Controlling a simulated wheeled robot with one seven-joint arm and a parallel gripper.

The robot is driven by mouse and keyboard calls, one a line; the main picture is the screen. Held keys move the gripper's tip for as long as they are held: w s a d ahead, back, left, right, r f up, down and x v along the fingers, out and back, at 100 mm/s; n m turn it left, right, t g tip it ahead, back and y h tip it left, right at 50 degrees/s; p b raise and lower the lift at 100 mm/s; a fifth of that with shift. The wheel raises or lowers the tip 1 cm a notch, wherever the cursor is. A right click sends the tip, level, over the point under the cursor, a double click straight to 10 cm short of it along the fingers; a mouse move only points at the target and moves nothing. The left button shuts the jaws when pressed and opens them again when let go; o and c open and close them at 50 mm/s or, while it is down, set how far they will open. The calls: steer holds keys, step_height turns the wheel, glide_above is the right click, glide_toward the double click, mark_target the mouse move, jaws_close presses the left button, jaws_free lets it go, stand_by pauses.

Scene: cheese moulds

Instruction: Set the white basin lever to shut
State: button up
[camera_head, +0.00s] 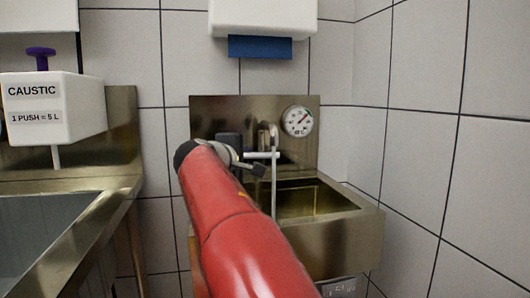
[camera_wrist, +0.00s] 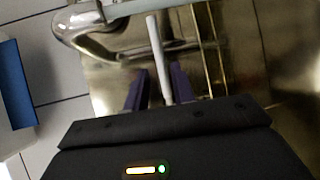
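In the wrist view the lever (camera_wrist: 155,45) runs down between the two dark purple fingers of my gripper (camera_wrist: 160,68). The fingers are apart, with a clear gap on the lever's left side; the right finger is close to it, and I cannot tell whether it touches. In the head view my red arm hides most of the gripper.
A chrome tap (camera_wrist: 88,38) rises at the back of the basin, close to my gripper. A round gauge (camera_head: 298,121) is on the splashback. A caustic dispenser (camera_head: 52,108) hangs over another sink (camera_head: 45,235) at the left. A white dispenser with blue paper (camera_head: 260,47) hangs above.

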mark_target(258, 156)
steer(key=p+x, duration=0.2)
steer(key=x, duration=0.6)
steer(key=shift+w+a+r, duration=0.1)
steer(key=shift+r, duration=0.05)
jaws_close()
